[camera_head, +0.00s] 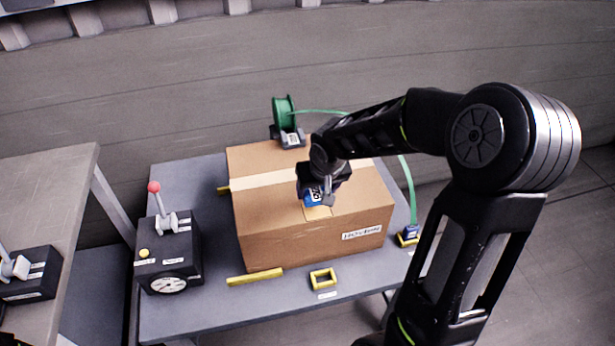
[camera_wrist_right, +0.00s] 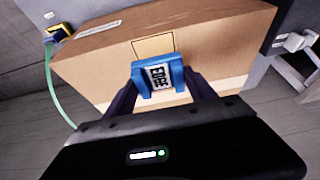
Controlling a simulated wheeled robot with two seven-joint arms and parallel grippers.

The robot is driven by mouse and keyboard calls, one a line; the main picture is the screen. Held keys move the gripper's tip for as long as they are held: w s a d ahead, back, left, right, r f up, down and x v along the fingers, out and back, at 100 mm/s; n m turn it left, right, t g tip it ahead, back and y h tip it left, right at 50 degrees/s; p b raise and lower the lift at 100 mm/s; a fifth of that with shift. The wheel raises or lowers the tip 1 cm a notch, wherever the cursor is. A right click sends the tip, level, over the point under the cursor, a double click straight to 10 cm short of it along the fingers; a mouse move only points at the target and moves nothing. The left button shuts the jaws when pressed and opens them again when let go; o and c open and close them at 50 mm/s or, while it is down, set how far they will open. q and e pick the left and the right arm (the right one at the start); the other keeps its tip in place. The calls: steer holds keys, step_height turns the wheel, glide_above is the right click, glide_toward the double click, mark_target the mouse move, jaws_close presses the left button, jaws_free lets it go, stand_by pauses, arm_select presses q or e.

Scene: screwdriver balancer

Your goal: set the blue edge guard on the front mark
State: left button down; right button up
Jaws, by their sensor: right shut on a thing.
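My right gripper (camera_head: 325,185) reaches over the cardboard box (camera_head: 270,215) and is shut on the blue edge guard (camera_head: 313,197). In the right wrist view the guard (camera_wrist_right: 158,77) sits between the two fingers, its white label facing the camera. The front mark, a thin outlined tan square (camera_head: 318,212), is on the box top near the front edge. In the wrist view the mark (camera_wrist_right: 153,45) shows just beyond the guard, partly covered by it. I cannot tell whether the guard touches the box. My left gripper is not in view.
A green strap runs from a reel (camera_head: 283,112) behind the box to a blue and yellow buckle (camera_head: 409,235) at right. A black lever unit (camera_head: 170,255) stands left. A yellow bar (camera_head: 255,277) and yellow frame (camera_head: 323,279) lie on the table before the box.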

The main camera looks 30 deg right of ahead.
mark_target(319, 199)
steer(key=shift+s+r, duration=0.15)
steer(key=shift+s, duration=0.15)
steer(key=shift+w+f, duration=0.15)
steer(key=shift+f, duration=0.1)
steer(key=shift+f+b, duration=1.15)
steer(key=shift+f, duration=0.55)
steer(key=shift+f+b, duration=0.45)
steer(key=shift+b, duration=0.25)
steer(key=shift+b, duration=0.3)
steer(key=o, duration=1.6)
